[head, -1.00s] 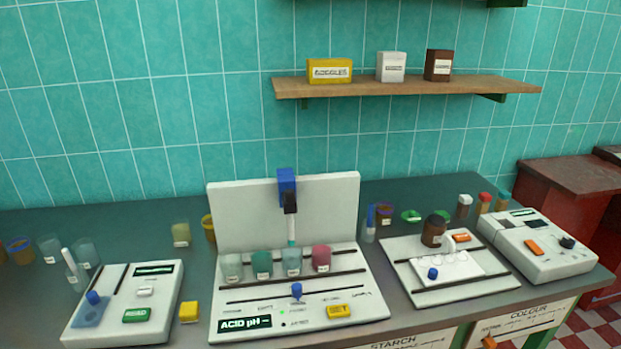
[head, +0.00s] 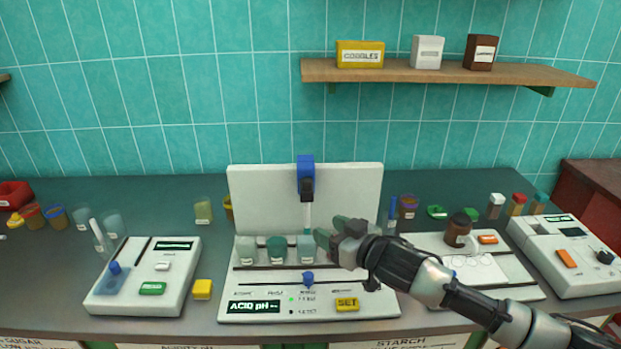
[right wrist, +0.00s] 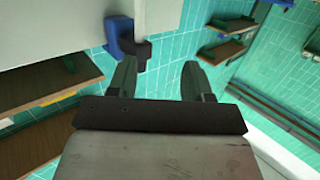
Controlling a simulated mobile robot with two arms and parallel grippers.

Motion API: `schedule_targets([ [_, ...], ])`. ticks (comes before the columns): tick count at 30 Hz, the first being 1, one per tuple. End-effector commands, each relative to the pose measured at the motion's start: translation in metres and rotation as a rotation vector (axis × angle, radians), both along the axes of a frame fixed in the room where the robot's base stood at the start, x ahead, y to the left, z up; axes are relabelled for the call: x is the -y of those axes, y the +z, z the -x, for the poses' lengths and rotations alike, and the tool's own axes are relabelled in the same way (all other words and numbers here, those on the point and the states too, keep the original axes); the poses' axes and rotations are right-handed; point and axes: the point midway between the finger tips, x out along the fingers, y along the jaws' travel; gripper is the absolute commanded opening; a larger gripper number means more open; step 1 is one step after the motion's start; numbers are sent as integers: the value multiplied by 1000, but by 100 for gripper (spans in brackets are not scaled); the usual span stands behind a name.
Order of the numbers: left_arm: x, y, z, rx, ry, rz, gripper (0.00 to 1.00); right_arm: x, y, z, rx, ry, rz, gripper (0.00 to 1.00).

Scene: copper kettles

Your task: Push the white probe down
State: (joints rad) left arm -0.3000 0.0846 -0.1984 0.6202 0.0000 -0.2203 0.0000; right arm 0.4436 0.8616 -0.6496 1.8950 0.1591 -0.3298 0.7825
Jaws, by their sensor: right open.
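The white probe (head: 307,214) hangs upright below a black holder (head: 307,188) on a blue bracket (head: 306,168), in front of the white back panel (head: 352,195) of the acid pH station. Its lower end is above or in a pale beaker (head: 306,247); I cannot tell which. My right gripper (head: 329,231) is open, just right of the probe, with its fingers pointing left. In the right wrist view the open fingers (right wrist: 158,70) lie near the black holder (right wrist: 137,52) and blue bracket (right wrist: 118,37). Nothing shows between them. My left gripper is out of view.
A clear beaker (head: 246,250) and a green beaker (head: 277,250) stand left of the pale one. A blue knob (head: 308,278) and yellow SET button (head: 347,304) are in front. A brown bottle (head: 458,230) stands to the right. The shelf (head: 445,73) is above.

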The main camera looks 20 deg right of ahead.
Motion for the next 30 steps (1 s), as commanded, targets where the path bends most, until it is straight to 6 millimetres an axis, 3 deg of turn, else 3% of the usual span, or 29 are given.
schedule_targets([
  [1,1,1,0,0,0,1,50,11,20,-8,37,15,-6,50],
  [3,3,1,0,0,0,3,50,20,38,-14,68,39,-28,50],
  [7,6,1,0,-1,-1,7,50,29,57,-19,97,65,-50,50],
  [11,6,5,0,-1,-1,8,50,27,62,-26,103,71,-59,50],
  [24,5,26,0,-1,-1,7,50,-11,63,-92,102,71,-57,50],
  [30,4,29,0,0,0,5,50,-19,61,-109,101,70,-57,50],
])
